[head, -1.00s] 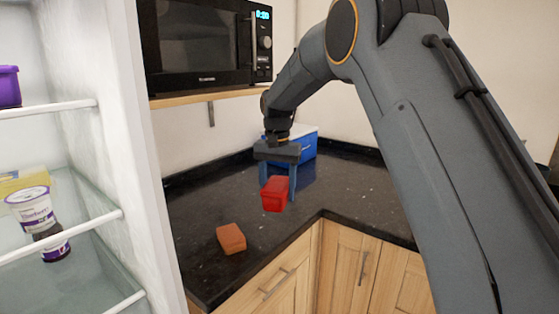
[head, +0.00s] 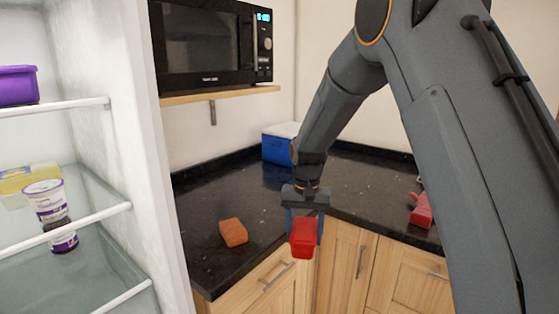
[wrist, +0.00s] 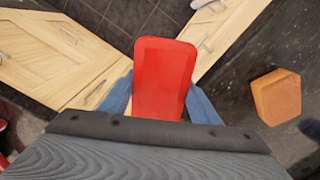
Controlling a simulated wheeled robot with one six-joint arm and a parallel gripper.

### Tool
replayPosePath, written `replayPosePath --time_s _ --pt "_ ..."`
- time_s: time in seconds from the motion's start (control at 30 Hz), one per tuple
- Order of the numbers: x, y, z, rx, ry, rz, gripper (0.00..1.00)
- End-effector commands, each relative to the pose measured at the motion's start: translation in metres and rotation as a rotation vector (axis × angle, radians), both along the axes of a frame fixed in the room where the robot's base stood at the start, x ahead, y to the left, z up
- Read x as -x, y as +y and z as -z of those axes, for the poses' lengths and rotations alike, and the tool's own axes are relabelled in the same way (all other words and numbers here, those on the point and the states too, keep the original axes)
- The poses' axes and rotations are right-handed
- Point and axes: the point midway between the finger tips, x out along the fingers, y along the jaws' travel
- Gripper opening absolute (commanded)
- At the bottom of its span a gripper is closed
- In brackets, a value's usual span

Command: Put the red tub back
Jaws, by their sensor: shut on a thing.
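The red tub (head: 304,240) is held between the blue fingers of my gripper (head: 304,228), in front of the counter's inner corner in the head view. In the wrist view the red tub (wrist: 163,80) shows its flat red top, with a blue finger of my gripper (wrist: 163,100) on each side. An open fridge fills the left of the head view. Its upper shelf (head: 60,108) holds a purple tub (head: 18,84). Its lower shelf (head: 75,230) holds a white and purple cup (head: 46,202), a dark jar and a yellow box.
An orange block (head: 233,232) lies on the dark counter (head: 200,205), left of my gripper. A blue and white cooler (head: 279,143) stands at the back corner. Red items (head: 421,211) lie at right. A microwave (head: 212,42) sits on a wall shelf.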

Motion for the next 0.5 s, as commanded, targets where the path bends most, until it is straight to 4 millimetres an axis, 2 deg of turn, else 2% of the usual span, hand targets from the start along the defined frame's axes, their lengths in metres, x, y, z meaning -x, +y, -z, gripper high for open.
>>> replayPosePath --time_s 0.1,0.3,0.4,0.5 --pt "0.035 -0.035 0.047 0.001 0.01 -0.038 0.26" --pt "0.082 -0.085 0.116 0.001 0.008 -0.108 0.26" --pt "0.098 -0.104 0.141 0.0 0.006 -0.135 0.26" --pt "0.109 -0.116 0.158 0.0 0.004 -0.154 0.26"
